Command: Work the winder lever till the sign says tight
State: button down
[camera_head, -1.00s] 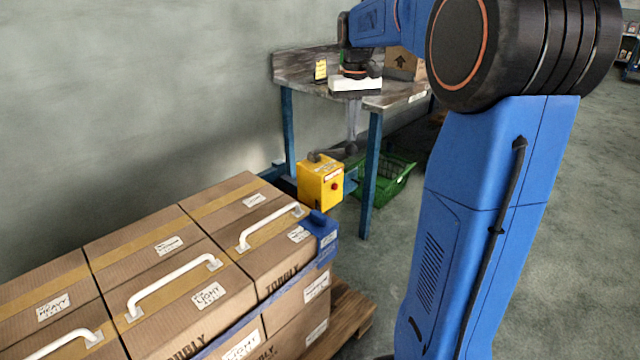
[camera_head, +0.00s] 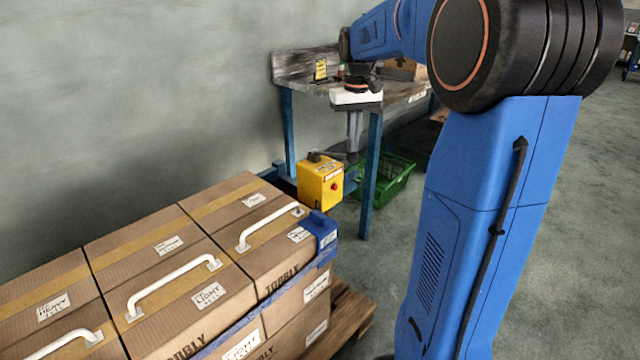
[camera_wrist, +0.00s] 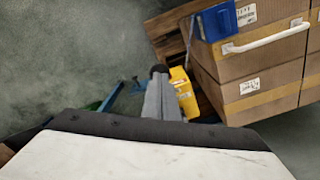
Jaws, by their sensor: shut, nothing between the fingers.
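The winder is a yellow box (camera_head: 320,184) with a red button on its front, standing between the strapped cartons and the workbench. Its dark lever (camera_head: 322,156) lies across the top and points right, towards my fingertips. My gripper (camera_head: 354,154) points down just right of the box, fingers shut and empty. Whether the fingertips touch the lever, I cannot tell. In the wrist view my grey fingers (camera_wrist: 161,75) partly cover the yellow box (camera_wrist: 184,92); a dark shape shows at their tips. A small yellow sign (camera_head: 320,69) stands on the bench; its text is too small to read.
Cartons (camera_head: 180,245) with white handles and a blue strap (camera_head: 325,236) stand on a wooden pallet (camera_head: 345,312) at the left. The workbench (camera_head: 300,86) has blue legs; a green crate (camera_head: 392,182) sits beneath it. Open floor lies in front of the bench.

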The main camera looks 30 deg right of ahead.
jog(key=shift+s+d+f, duration=0.1)
jog(key=shift+s+f, duration=0.05)
jog(key=shift+f, duration=0.75)
jog(key=shift+s+d+f, duration=0.1)
jog(key=shift+s+f, duration=0.05)
jog(key=shift+f, duration=0.8)
jog(key=shift+s+f, duration=0.15)
jog(key=shift+f, duration=0.75)
notch_tip(320, 180, up, 13)
jog(key=w, duration=0.2)
jog(key=shift+a, duration=0.35)
send_near(355, 159)
jog(key=shift+w+f, duration=0.95)
jog(key=shift+w, duration=0.3)
dwell(0.6)
